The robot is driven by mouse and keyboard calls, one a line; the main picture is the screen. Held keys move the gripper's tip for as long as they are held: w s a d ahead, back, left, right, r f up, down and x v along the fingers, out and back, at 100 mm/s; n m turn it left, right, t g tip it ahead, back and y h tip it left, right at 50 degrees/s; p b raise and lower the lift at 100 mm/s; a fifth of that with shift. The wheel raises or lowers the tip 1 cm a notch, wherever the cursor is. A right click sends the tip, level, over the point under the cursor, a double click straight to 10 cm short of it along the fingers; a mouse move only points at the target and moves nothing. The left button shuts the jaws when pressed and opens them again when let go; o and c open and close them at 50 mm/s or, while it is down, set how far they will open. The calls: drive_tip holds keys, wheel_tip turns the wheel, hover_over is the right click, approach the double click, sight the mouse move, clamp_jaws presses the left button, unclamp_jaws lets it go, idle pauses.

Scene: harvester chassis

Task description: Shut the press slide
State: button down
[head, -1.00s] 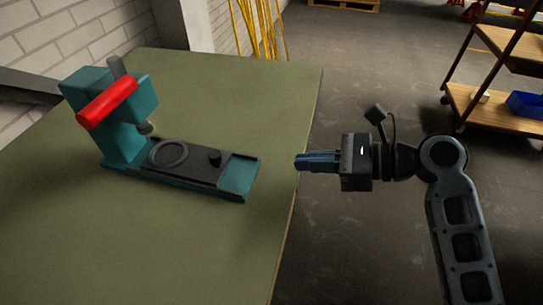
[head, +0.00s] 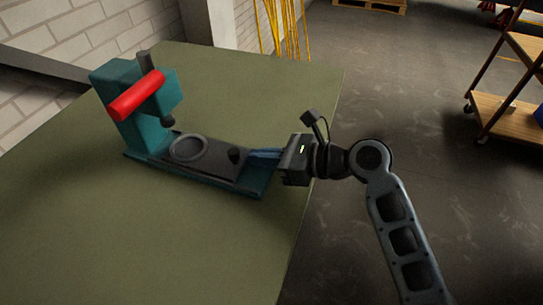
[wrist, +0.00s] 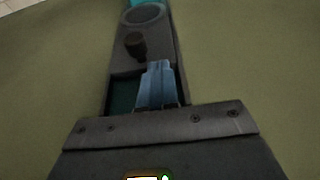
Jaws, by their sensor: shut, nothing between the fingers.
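A teal press (head: 130,115) with a red handle (head: 136,97) stands on the green table. Its dark slide (head: 208,161) lies on the teal base rail (head: 259,187), with a round ring (head: 187,149) and a small black knob (head: 236,155) on top. The slide sticks out from under the press head toward the right. My gripper (head: 252,154) is shut and empty, over the outer end of the base, its tips close to the knob. In the wrist view the blue fingertips (wrist: 158,70) lie just short of the knob (wrist: 135,44) and slightly to its right. I cannot tell whether they touch the slide.
The green table top (head: 100,230) is clear around the press. A brick wall is behind it, with yellow rods (head: 283,30) leaning at the back. A wooden shelf cart (head: 505,112) stands on the floor at the right.

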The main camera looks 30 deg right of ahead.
sight(245, 153)
drive_tip(key=shift+w+a+r+p, duration=0.15)
drive_tip(key=shift+w+p, duration=0.05)
drive_tip(key=shift+p, duration=0.1)
drive_tip(key=shift+w+a+r+p, duration=0.1)
drive_tip(key=shift+w+a+p, duration=0.65)
drive_tip(key=shift+w, duration=0.2)
drive_tip(key=shift+w+a+f, duration=0.2)
drive_tip(key=shift+w+a, duration=0.05)
drive_tip(key=shift+w, duration=0.15)
